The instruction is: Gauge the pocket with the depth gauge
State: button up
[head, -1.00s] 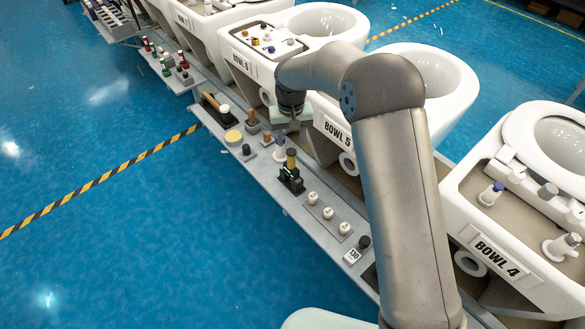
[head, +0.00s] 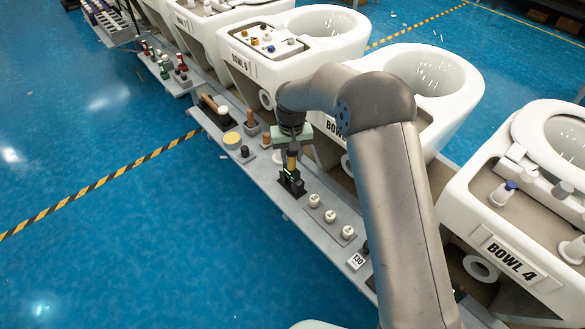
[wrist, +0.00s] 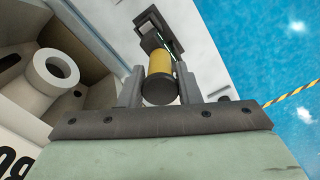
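The depth gauge appears to be the upright yellow cylinder with a black cap (wrist: 161,78). It stands in a black holder (head: 291,183) on the grey bench. My gripper (head: 291,153) is right above the holder, pointing down, with the yellow body (head: 291,163) showing below it. In the wrist view, the two fingers of my gripper (wrist: 161,88) stand either side of the gauge. They look open, with a narrow gap at the left; contact at the right is unclear. I cannot identify the pocket.
Three white knobs on a plate (head: 331,217) and a tag marked 130 (head: 356,261) lie nearer on the bench. A yellow disc (head: 231,138) and wooden-handled tools (head: 250,124) lie beyond the holder. White toilet bowls (head: 430,80) line the right side.

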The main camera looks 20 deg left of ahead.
jog(key=shift+c, duration=0.8)
jog(key=shift+r+p, duration=0.35)
jog(key=shift+r, duration=0.35)
jog(key=shift+r+p, duration=1.5)
jog(key=shift+r, duration=1.2)
